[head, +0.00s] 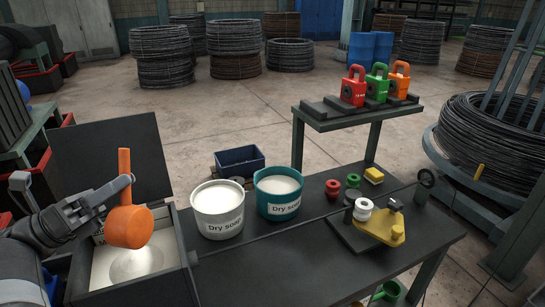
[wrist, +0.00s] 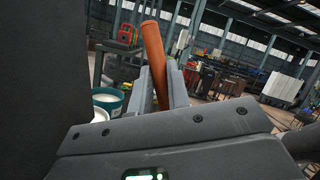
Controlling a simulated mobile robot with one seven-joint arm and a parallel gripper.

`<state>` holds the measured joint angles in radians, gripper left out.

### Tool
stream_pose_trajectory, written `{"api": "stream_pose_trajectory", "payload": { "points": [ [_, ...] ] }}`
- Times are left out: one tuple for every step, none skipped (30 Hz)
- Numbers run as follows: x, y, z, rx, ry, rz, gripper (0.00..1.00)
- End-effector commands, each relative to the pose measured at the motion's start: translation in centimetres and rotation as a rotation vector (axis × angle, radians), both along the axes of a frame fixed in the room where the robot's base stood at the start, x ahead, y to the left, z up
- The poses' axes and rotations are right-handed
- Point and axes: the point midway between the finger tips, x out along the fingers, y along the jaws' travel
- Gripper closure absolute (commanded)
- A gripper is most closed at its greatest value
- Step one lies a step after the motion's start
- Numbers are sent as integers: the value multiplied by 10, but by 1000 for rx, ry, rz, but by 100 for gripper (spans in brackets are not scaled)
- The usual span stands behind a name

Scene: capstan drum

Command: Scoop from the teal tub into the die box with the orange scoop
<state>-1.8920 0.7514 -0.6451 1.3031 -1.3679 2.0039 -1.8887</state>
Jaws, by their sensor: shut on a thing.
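My gripper (head: 125,183) is shut on the handle of the orange scoop (head: 130,228) at the left. The handle stands up and the tilted bowl hangs over the open die box (head: 188,262). A pale cone of white powder (head: 136,264) shows below the bowl, inside the box. In the wrist view the orange handle (wrist: 154,60) rises between my jaws (wrist: 168,88), and the teal tub (wrist: 108,100) shows at the left. The inside of the scoop bowl is hidden.
A white tub (head: 218,218) of powder stands between the die box and the teal tub. The box's dark lid (head: 115,155) stands open behind the scoop. A yellow die fixture (head: 385,230) and small coloured pieces sit at the table's right. The table's front middle (head: 280,270) is clear.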

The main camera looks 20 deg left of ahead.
Motion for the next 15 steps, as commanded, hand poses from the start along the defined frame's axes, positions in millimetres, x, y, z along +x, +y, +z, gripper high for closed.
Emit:
{"api": "stream_pose_trajectory", "payload": {
  "points": [
    [0, 0, 0, 0, 0, 0, 100],
    [0, 0, 0, 0, 0, 0, 100],
    [0, 0, 0, 1, -1, 0, 100],
    [0, 0, 0, 1, 0, 0, 100],
    [0, 0, 0, 1, 0, 0, 100],
    [0, 0, 0, 1, 0, 0, 100],
    [0, 0, 0, 1, 0, 0, 100],
    [0, 0, 0, 1, 0, 0, 100],
    [0, 0, 0, 1, 0, 0, 100],
    [0, 0, 0, 1, 0, 0, 100],
    [0, 0, 0, 3, 0, 0, 100],
    [0, -1, 0, 9, 1, 0, 100],
    [0, -1, 0, 16, 2, 0, 100],
    [1, -2, 0, 27, 3, 1, 100],
    [1, -3, 1, 47, 6, 0, 100]
  ]
}}
